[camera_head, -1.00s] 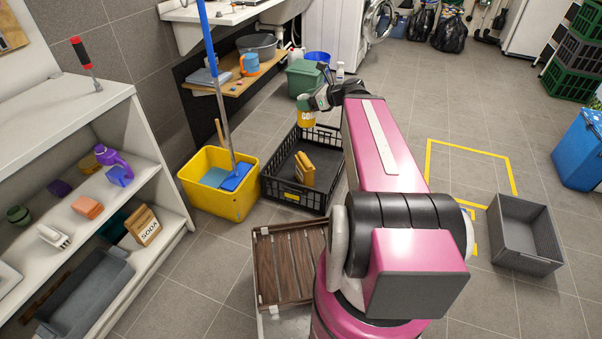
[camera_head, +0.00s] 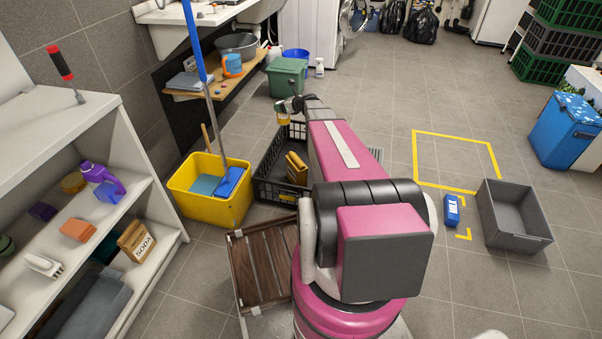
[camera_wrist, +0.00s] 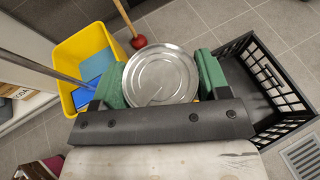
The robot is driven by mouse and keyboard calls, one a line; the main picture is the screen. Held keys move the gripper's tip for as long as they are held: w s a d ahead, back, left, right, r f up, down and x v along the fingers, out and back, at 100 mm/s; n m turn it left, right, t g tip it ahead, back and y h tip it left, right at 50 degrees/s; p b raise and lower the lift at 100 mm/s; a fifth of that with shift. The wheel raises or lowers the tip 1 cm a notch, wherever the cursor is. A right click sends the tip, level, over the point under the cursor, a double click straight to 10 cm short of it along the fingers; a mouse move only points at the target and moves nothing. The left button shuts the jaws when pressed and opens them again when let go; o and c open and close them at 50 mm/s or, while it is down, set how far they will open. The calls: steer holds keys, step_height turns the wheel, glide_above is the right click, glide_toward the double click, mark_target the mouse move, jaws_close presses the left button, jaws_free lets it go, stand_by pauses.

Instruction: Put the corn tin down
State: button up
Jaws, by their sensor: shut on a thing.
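The corn tin shows its round silver lid (camera_wrist: 160,75) in the wrist view, between the green finger pads. My gripper (camera_wrist: 160,82) is shut on it. In the head view the tin (camera_head: 284,119) is a small yellow shape below my gripper (camera_head: 291,106), in line with the far part of the black crate (camera_head: 268,168). The tin's label cannot be read. In the wrist view the crate (camera_wrist: 262,72) lies to the right of the tin. What is directly under the tin is hidden.
A blue milk carton (camera_head: 452,211) and grey crate (camera_head: 514,216) stand right. The yellow-taped floor square (camera_head: 457,162) is empty.

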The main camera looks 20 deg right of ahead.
steer(key=w+d+f+m+h, duration=0.1)
steer(key=w+d+f, duration=0.25)
steer(key=f, duration=0.35)
steer(key=w+d+f+m+t+h, duration=0.1)
steer(key=w+d+f, duration=0.1)
steer(key=w+f, duration=0.4)
steer(key=w+d+f+m+h, duration=0.1)
steer(key=w+d+f, duration=0.2)
steer(key=f, duration=0.4)
steer(key=w+d+f, duration=0.1)
steer(key=d+f, duration=0.1)
steer(key=f, duration=1)
steer(key=w+d+f+m+t+h, duration=0.1)
steer(key=w+d+f, duration=0.1)
steer(key=f, duration=1.1)
steer(key=shift+w+d+h, duration=0.2)
steer(key=shift+d+h, duration=0.1)
steer(key=shift+d, duration=0.35)
steer(key=shift+f, duration=0.2)
steer(key=o, duration=0.9)
steer(key=shift+r, duration=0.1)
steer(key=v, duration=1.2)
steer(key=shift+r, duration=0.1)
